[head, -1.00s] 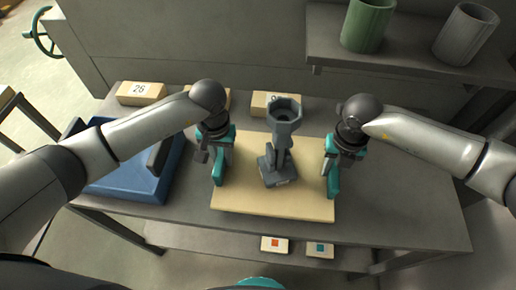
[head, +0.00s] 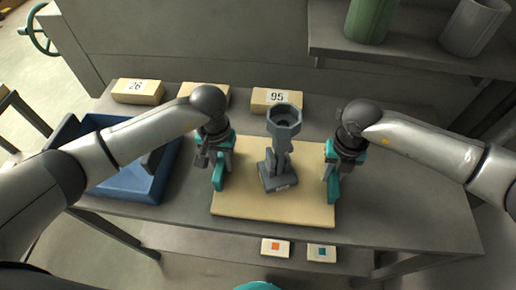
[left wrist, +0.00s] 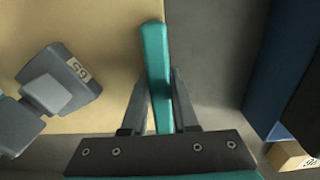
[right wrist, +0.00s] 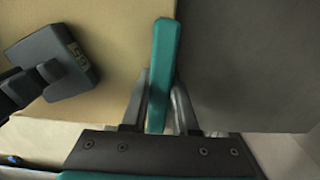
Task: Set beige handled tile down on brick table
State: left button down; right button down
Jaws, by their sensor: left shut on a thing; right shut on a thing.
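The beige tile (head: 305,206) lies flat over the grey table (head: 410,205) that bears the bricks; whether a gap remains beneath it I cannot tell. Its upright teal handles stand at its left and right edges. My left gripper (head: 219,170) is shut on the left handle (left wrist: 155,60), and my right gripper (head: 331,170) is shut on the right handle (right wrist: 162,55). A dark grey stand with a cup-like top (head: 277,165) stands upright on the tile, with a small number label on its foot.
A blue tray (head: 130,183) sits left of the tile. Beige bricks (head: 138,91), including one marked 95 (head: 277,100), line the table's back. Green (head: 370,18) and grey (head: 473,25) pots stand on the shelf. The table's right side is clear.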

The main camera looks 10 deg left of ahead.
pick_arm(q)
jog(key=shift+f+b, duration=0.3)
jog(key=shift+f, duration=0.1)
pick_arm(e)
jog(key=shift+w+f, duration=0.1)
jog(key=shift+f, duration=0.3)
pick_arm(q)
jog(key=c, duration=1.1)
grip_release()
jog(key=shift+f, duration=0.1)
pick_arm(e)
jog(key=c, duration=1.1)
grip_release()
jog(key=shift+d+f, duration=0.1)
pick_arm(q)
jog(key=o, duration=0.4)
pick_arm(e)
jog(key=o, duration=0.4)
pick_arm(q)
notch_tip(320, 180, up, 11)
jog(key=shift+r, duration=0.55)
pick_arm(e)
jog(key=shift+r, duration=0.2)
notch_tip(320, 180, up, 12)
jog(key=shift+f, duration=0.1)
